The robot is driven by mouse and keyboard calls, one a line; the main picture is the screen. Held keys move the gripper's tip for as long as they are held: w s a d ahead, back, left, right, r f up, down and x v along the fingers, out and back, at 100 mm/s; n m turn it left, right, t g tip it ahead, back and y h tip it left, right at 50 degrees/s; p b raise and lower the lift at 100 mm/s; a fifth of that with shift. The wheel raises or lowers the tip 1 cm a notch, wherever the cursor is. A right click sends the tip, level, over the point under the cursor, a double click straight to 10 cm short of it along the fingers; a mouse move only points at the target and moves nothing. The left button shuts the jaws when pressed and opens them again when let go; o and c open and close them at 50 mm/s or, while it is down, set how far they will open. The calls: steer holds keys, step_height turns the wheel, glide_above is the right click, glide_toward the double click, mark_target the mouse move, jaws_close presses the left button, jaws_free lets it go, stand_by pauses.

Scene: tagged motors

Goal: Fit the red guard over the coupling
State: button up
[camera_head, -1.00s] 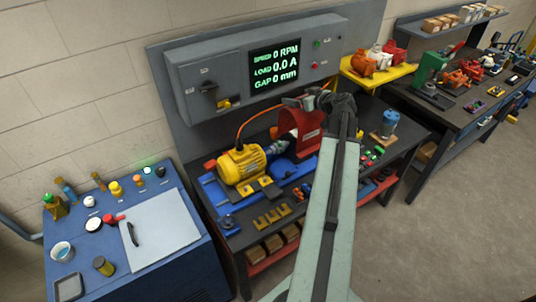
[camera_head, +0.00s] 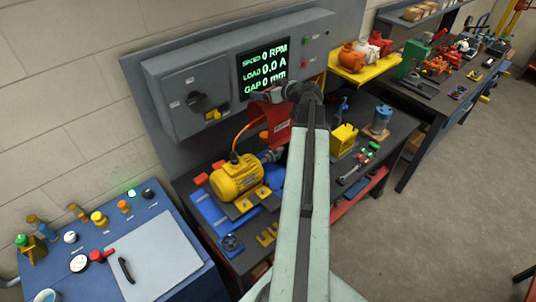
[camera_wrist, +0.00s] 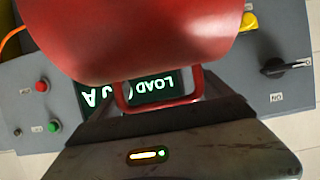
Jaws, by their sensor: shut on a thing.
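The red guard (camera_head: 276,122) hangs in my gripper (camera_head: 274,95), above the bench and in front of the panel's lower edge. In the wrist view the guard (camera_wrist: 130,40) fills the top middle. Its red loop handle (camera_wrist: 160,106) sits at my gripper, which is shut on it. The yellow motor (camera_head: 236,178) stands on a blue base below and to the left of the guard. The grey coupling (camera_head: 268,156) shows at the motor's right end, below the guard. My arm hides what lies farther right of it.
The grey control panel (camera_head: 205,95) stands close behind the guard, its screen reading 0 RPM, 0.0 A and 0 mm. An orange cable runs up from the motor. A yellow block (camera_head: 343,138) and a blue cylinder (camera_head: 381,119) stand right of my arm. A blue cabinet (camera_head: 110,250) is at left.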

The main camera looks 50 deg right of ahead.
step_height(320, 180, down, 27)
steer(key=b, duration=2.5)
steer(key=shift+b, duration=0.35)
steer(key=shift+s+r, duration=0.1)
steer(key=shift+r, duration=0.15)
steer(key=o, duration=1.8)
steer(key=p+v, duration=0.5)
steer(key=v, duration=0.7)
